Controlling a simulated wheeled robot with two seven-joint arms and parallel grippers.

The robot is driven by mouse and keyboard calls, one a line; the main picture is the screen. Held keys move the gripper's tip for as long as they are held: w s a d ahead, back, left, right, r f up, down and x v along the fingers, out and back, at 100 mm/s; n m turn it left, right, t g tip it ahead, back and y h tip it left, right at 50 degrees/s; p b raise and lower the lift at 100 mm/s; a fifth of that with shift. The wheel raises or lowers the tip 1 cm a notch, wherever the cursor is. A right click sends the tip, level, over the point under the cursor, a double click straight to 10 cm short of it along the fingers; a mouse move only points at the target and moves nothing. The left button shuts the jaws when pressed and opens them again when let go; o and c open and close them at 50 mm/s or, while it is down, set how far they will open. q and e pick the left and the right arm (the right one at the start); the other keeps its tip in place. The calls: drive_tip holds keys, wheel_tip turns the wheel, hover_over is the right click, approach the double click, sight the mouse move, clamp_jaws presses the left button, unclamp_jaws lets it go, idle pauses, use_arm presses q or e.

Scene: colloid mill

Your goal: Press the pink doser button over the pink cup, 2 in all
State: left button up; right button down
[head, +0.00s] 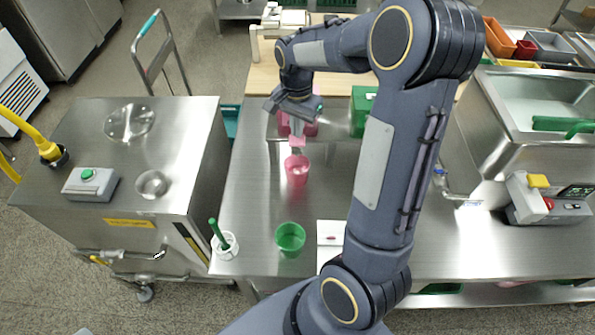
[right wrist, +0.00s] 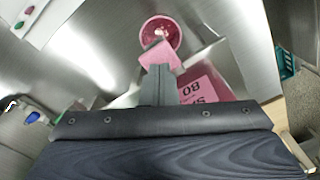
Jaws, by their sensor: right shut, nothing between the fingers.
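The pink cup (head: 297,172) stands on the steel table, and its round mouth also shows at the top of the right wrist view (right wrist: 161,31). The pink doser (head: 282,123) is behind the cup, partly hidden by my right gripper; its lettered body shows in the right wrist view (right wrist: 203,88). A small pink block (head: 297,142) at the doser's front is above the cup's far side. My right gripper (head: 297,128) is shut and empty, its fingertips (right wrist: 158,70) right at this block. I cannot tell whether they touch it. My left gripper is not in view.
A green doser (head: 362,112) stands right of the pink one. A green cup (head: 290,238) and a white holder with a green-handled tool (head: 224,244) are at the table's front. A steel machine (head: 180,190) stands left. My right arm covers the table's middle right.

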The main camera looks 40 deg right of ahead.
wheel_tip(320, 180, up, 6)
drive_tip(key=p, duration=0.5)
idle(0.5)
drive_tip(key=s+a+r+n+t+y+b, duration=0.1)
drive_tip(key=s+a+n+t+y, duration=0.1)
drive_tip(key=s+a+n, duration=0.4)
drive_tip(key=s+a+r+n+t+y+b, duration=0.1)
drive_tip(key=s+a+n+t+b, duration=0.1)
drive_tip(key=s+a+n, duration=0.4)
drive_tip(key=s+a+t, duration=0.1)
drive_tip(key=s+a, duration=0.2)
drive_tip(key=s, duration=0.4)
drive_tip(key=shift+s+a+r+t+y, duration=0.2)
drive_tip(key=shift+a+r+t+y, duration=0.1)
drive_tip(key=shift+r+y, duration=0.1)
